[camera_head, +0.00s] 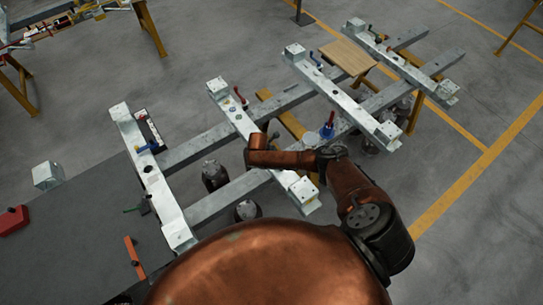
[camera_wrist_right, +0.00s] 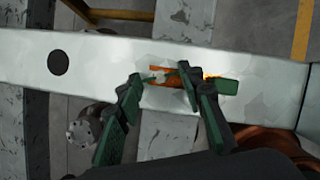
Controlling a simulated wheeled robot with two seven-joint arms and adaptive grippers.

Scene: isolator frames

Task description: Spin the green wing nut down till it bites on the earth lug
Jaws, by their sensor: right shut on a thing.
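The green wing nut (camera_wrist_right: 178,76) shows in the right wrist view, low over an orange, copper-coloured lug (camera_wrist_right: 158,84) on a pale metal beam (camera_wrist_right: 100,58). A green bar (camera_wrist_right: 228,87) sticks out to the right, past the right finger. My right gripper (camera_wrist_right: 163,80) has its two dark green fingers on either side of the nut and is shut on it. The fingers hide part of the nut, and I cannot tell whether it touches the lug. In the head view my right arm reaches over the middle beam (camera_head: 229,101); the nut is not clear there. My left gripper is not in view.
More pale beams lie across grey rails, with blue, red and green handles on them. A wooden board (camera_head: 347,57) lies at the back. Dark jars (camera_head: 214,175) stand below. A grey table (camera_head: 75,225) with a red block (camera_head: 13,221) is at left.

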